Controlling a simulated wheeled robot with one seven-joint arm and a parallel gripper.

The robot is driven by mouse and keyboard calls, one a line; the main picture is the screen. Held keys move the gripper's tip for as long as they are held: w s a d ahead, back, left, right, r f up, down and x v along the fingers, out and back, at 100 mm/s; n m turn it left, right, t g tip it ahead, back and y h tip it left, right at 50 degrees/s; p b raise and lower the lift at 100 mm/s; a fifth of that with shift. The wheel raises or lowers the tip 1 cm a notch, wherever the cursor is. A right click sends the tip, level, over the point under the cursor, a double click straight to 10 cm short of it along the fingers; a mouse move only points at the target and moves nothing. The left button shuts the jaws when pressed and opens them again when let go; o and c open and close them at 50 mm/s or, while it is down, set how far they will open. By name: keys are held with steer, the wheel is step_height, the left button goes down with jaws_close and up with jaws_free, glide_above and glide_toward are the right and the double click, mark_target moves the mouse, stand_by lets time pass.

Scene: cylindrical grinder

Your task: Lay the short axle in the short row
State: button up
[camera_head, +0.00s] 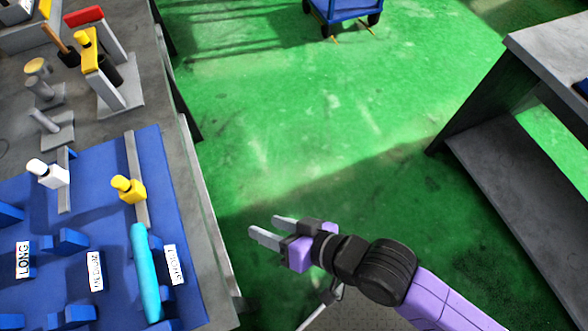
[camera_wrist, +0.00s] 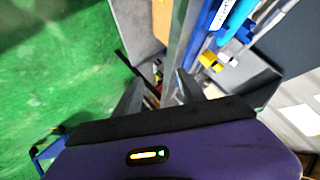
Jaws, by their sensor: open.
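A cyan rod-shaped axle (camera_head: 146,275) lies lengthwise along the right-hand row of the blue board (camera_head: 105,215), beside a white label (camera_head: 174,264) that is hard to read. I cannot tell whether it is seated in holders there. The axle also shows at the top of the wrist view (camera_wrist: 238,18). My gripper (camera_head: 258,228) is open and empty, over the green floor to the right of the table edge, apart from the axle. Its two fingers also show in the wrist view (camera_wrist: 160,92).
The board has LONG (camera_head: 22,260) and middle (camera_head: 96,270) labels, blue holders, a white stop (camera_head: 50,174) and a yellow stop (camera_head: 129,189). Metal stands (camera_head: 104,80) are behind. A grey bench (camera_head: 520,170) is at right, a blue cart (camera_head: 345,10) at the back. Floor between is clear.

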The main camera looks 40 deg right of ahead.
steer(key=s+d+r+n+t+h, duration=0.3)
steer(key=s+d+r+n+t, duration=0.1)
steer(key=s+d+r, duration=0.6)
steer(key=s, duration=0.3)
steer(key=shift+s+r+h, duration=0.15)
steer(key=shift+h, duration=0.25)
